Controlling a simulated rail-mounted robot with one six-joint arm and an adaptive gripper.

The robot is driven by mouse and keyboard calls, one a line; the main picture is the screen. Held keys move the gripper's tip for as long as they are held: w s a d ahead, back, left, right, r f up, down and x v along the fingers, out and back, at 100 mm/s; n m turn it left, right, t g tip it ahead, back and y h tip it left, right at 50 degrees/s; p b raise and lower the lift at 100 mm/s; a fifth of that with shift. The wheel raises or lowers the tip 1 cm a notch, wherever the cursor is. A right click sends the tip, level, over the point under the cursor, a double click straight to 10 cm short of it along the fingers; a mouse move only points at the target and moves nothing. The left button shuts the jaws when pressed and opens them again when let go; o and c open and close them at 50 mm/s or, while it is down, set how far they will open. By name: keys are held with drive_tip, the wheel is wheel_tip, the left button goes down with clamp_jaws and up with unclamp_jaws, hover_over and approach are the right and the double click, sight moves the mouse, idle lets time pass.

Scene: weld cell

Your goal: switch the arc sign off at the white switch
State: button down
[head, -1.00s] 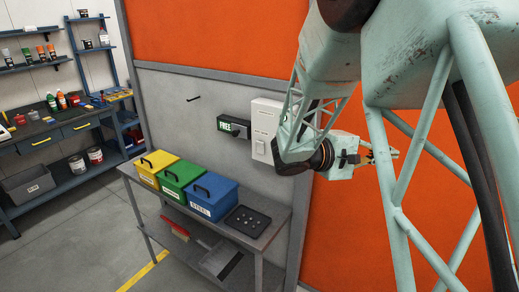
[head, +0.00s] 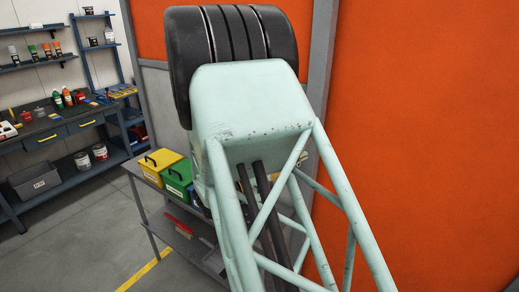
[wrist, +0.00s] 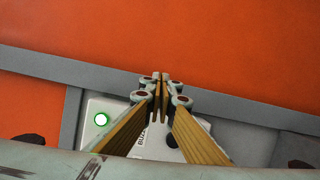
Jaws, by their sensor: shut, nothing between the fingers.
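In the wrist view my gripper (wrist: 160,98) is shut and empty, its fingers meeting in front of the wall. I cannot tell whether the fingers touch the panel. In the head view my arm covers the wall area where the sign and white switch box were seen.
A grey bench (head: 140,172) carries a yellow box (head: 160,161) and a green box (head: 178,180), partly behind my arm. A blue workbench (head: 70,150) stands at the left. The orange wall panel (head: 430,130) on the right is bare.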

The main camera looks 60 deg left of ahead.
drive_tip(key=s+a+f+n+y, duration=0.1)
drive_tip(key=s+a+f+y, duration=0.2)
drive_tip(key=s+a, duration=0.3)
drive_tip(key=s+a+f+n+y, duration=0.1)
drive_tip(key=s+a+f+y, duration=0.2)
drive_tip(key=s+a, duration=0.4)
drive_tip(key=s, duration=0.4)
drive_tip(key=shift+s+n+p, duration=0.3)
drive_tip(key=shift+s+p, duration=0.1)
drive_tip(key=shift+a+f, duration=0.1)
drive_tip(key=p+x, duration=0.3)
drive_tip(key=x, duration=1.1)
drive_tip(key=shift+p, duration=0.4)
